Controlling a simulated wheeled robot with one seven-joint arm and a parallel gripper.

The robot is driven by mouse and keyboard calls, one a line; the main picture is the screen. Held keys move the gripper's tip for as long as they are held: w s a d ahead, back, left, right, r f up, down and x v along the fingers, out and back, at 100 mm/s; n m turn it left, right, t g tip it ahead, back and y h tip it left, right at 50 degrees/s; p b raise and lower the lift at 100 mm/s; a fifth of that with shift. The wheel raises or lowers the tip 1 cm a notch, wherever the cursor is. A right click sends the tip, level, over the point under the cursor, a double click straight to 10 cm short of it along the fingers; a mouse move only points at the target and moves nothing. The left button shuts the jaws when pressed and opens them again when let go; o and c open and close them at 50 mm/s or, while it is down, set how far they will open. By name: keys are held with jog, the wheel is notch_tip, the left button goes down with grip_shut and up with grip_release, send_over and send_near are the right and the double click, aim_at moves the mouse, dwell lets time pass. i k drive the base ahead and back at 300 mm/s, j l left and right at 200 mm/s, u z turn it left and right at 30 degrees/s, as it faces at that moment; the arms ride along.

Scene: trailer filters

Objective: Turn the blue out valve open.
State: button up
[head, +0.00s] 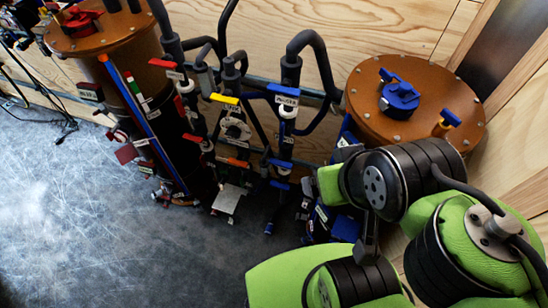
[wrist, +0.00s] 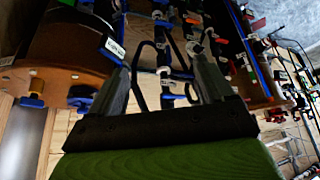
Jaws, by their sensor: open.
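Several blue valve handles show, and I cannot tell for sure which is the out valve. One blue handle with a white label (head: 284,91) sits on the dark pipes left of the right-hand filter. Smaller blue handles (head: 280,163) sit lower on the same pipe. More blue parts (head: 345,228) are partly hidden behind my arm. My gripper (wrist: 158,66) is open and empty in the wrist view, its two fingers pointing at the pipework. A blue handle with a white label (wrist: 172,97) shows between the fingers. The gripper is not clear in the head view.
A brown-lidded filter (head: 365,112) with a blue cap (head: 400,95) stands at right. Another filter (head: 100,38) with a red cap (head: 82,20) stands at left. Pipes with red and yellow handles (head: 224,100) lie between. The grey floor (head: 80,210) is clear at lower left.

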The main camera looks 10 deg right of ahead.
aim_at(280, 184)
jog(key=i+j, duration=0.1)
jog(key=j, duration=0.3)
jog(key=i+j+u, duration=0.1)
jog(key=j, duration=0.3)
jog(key=i+j, duration=0.15)
jog(key=j, duration=0.25)
